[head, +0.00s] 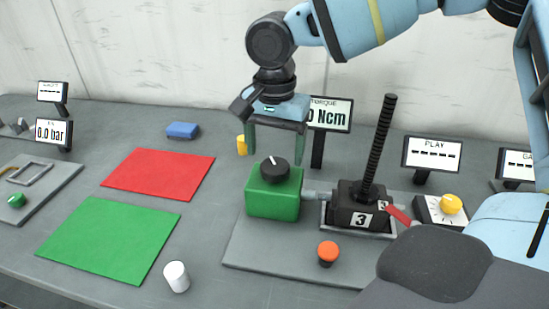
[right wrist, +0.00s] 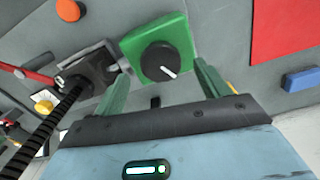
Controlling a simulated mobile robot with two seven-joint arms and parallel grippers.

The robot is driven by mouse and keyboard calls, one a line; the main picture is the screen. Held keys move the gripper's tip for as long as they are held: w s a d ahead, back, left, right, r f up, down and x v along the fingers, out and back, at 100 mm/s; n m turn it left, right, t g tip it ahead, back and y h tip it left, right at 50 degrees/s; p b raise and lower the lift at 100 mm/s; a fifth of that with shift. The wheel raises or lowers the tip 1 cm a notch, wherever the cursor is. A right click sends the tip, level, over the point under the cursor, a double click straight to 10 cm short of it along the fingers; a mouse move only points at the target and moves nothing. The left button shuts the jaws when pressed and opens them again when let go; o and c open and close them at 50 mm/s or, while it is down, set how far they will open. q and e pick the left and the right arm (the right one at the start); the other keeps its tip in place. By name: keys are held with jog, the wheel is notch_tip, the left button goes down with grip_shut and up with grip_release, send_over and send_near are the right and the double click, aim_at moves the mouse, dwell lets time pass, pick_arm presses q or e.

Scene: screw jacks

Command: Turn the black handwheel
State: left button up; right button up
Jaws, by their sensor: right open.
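The black handwheel (head: 274,170) is a round knob with a white pointer line, on top of a green block (head: 272,198). In the right wrist view the black handwheel (right wrist: 160,61) sits on the green block (right wrist: 176,33), beyond the fingertips. My right gripper (head: 276,150) points down above the handwheel with its green fingers apart, one to each side. It looks empty. In the right wrist view its fingers (right wrist: 160,85) also stand apart. I cannot tell the exact gap between fingertips and handwheel. My left gripper is not in view.
A shaft joins the green block to a black jack with a tall screw (head: 377,140) and a red lever (head: 398,214). An orange button (head: 327,252) is in front. A torque display (head: 330,115) stands behind. A yellow cylinder (head: 242,145) is close behind left. Red (head: 160,173) and green mats (head: 110,238) lie left.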

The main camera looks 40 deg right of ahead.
aim_at(274, 166)
jog(key=shift+r, duration=2.1)
